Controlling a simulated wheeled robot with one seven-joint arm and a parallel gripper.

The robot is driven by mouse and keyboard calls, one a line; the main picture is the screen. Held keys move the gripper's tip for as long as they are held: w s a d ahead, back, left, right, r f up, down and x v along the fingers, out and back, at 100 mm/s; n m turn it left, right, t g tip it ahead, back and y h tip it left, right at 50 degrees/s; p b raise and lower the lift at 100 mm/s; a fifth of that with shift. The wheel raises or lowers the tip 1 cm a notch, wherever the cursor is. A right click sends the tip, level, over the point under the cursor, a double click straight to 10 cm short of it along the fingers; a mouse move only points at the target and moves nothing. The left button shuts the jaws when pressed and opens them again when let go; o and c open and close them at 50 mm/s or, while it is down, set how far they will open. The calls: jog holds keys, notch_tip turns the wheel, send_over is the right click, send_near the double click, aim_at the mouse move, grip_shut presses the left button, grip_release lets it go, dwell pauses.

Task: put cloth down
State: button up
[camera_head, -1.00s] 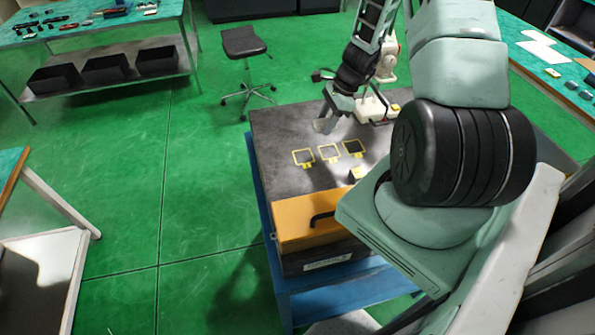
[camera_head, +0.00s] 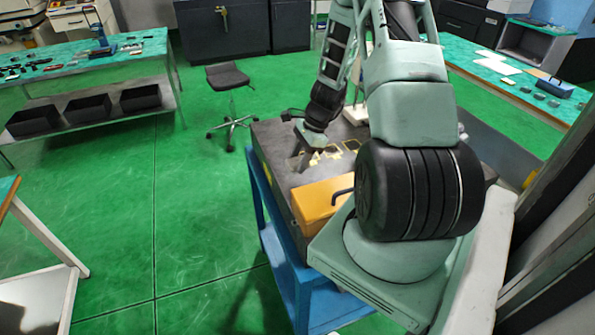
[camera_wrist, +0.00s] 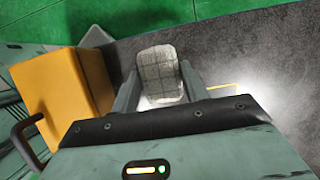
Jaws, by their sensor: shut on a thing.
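My gripper (camera_wrist: 160,88) is shut on a pale, grid-patterned cloth (camera_wrist: 159,72), which shows between the two fingers in the wrist view. The cloth is over the dark grey worktop (camera_wrist: 225,50); I cannot tell whether it touches it. In the head view my gripper (camera_head: 303,158) is low over the dark worktop (camera_head: 275,138), close to the yellow-outlined squares (camera_head: 333,152). The cloth cannot be made out in the head view.
An orange box with a black handle (camera_head: 318,203) stands on the near part of the worktop, on a blue cart (camera_head: 285,240). It also shows left of my gripper in the wrist view (camera_wrist: 58,85). A stool (camera_head: 228,78) stands behind. Green floor is open at left.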

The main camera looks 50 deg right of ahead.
aim_at(300, 178)
jog(key=shift+f+p, duration=0.6)
jog(key=shift+f, duration=1.75)
jog(key=shift+f, duration=0.2)
jog(key=o, duration=1)
